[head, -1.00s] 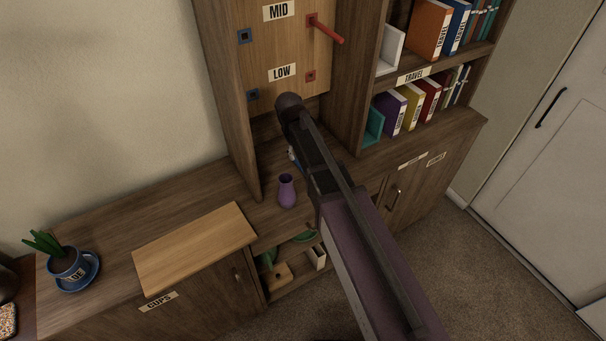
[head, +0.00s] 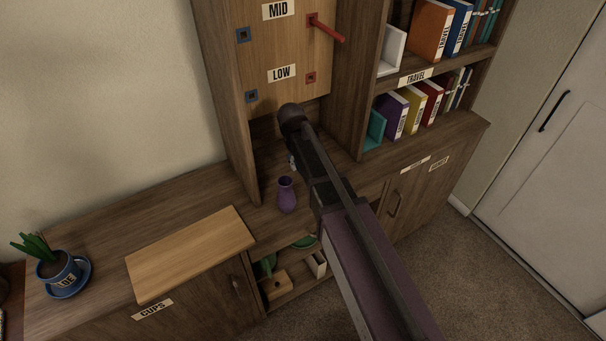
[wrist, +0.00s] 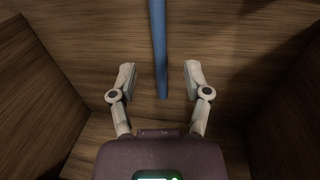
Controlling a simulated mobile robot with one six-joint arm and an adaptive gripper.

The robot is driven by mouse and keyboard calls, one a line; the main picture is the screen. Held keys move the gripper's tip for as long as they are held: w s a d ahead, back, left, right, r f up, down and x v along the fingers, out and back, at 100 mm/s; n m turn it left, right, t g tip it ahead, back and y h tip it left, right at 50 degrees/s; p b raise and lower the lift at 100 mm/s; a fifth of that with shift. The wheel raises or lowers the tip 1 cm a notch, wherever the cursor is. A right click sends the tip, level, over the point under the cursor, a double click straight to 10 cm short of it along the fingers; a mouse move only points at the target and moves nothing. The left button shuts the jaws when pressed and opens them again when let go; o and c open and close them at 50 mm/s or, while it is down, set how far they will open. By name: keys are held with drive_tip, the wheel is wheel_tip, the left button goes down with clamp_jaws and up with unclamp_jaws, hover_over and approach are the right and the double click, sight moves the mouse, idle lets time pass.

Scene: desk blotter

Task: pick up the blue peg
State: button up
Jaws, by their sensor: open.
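The blue peg (wrist: 158,45) is a long thin rod in the wrist view. It runs down from the top edge and its near end lies between my gripper's fingers in the picture. My gripper (wrist: 160,76) is open, with a finger on each side of the peg and a gap to it on both sides. I cannot tell how far below the fingertips the peg lies. In the head view my own arm hides the peg and most of the gripper.
A purple vase (head: 287,195) stands close left of my arm. A peg board (head: 285,50) with a red peg (head: 327,28) rises behind. Wooden side walls flank the gripper in the wrist view. A light wooden board (head: 190,255) lies on the cabinet at left.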

drive_tip(key=shift+w+d+f+b, duration=0.15)
drive_tip(key=shift+w+f+b, duration=0.05)
drive_tip(key=shift+f+b, duration=1.1)
drive_tip(key=shift+w+d+f+b, duration=0.15)
drive_tip(key=shift+f+b, duration=1.05)
drive_tip(key=shift+f, duration=0.1)
clamp_jaws()
